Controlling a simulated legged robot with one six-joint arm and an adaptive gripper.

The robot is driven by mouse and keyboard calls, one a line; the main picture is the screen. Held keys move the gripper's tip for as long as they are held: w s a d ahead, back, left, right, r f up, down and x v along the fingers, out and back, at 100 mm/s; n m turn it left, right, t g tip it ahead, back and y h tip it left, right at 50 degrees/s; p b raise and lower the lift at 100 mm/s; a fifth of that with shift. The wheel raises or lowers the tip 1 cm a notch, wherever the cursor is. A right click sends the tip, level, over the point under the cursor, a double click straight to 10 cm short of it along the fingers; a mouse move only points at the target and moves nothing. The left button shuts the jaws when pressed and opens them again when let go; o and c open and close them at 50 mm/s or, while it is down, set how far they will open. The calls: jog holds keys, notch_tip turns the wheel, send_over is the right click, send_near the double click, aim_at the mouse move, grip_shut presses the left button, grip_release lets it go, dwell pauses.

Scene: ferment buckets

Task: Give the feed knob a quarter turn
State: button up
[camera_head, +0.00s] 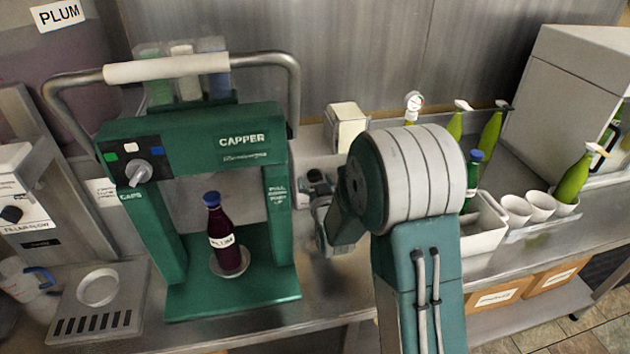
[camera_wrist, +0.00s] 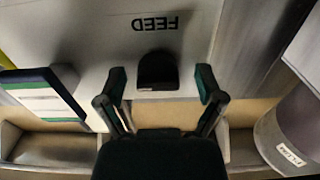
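The feed knob (camera_wrist: 157,72) is black with a rounded end and sits on a pale panel marked FEED, which appears upside down in the wrist view. My gripper (camera_wrist: 161,84) is open, with one finger to the left of the knob and one to the right. Gaps show between the knob and both fingers, and nothing is held. How far the fingertips are from the panel is hard to tell. In the head view I cannot make out the feed knob, and my arm blocks part of the bench.
A green capper (camera_head: 228,130) with a plum bottle (camera_head: 223,240) stands left of my arm. A white bin (camera_head: 485,232), cups (camera_head: 540,206) and green bottles (camera_head: 574,178) are at right. A framed panel (camera_wrist: 45,95) and a grey bucket (camera_wrist: 295,135) flank the gripper.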

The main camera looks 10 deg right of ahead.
jog(key=shift+s, duration=0.1)
jog(key=s, duration=1.1)
jog(key=shift+s, duration=0.35)
jog(key=s+r+g, duration=0.5)
jog(key=s+g, duration=0.1)
jog(key=s, duration=0.6)
jog(key=s+r+g, duration=0.5)
jog(key=s+g, duration=0.1)
jog(key=s, duration=0.6)
jog(key=shift+s+r, duration=0.2)
jog(key=shift+r, duration=0.2)
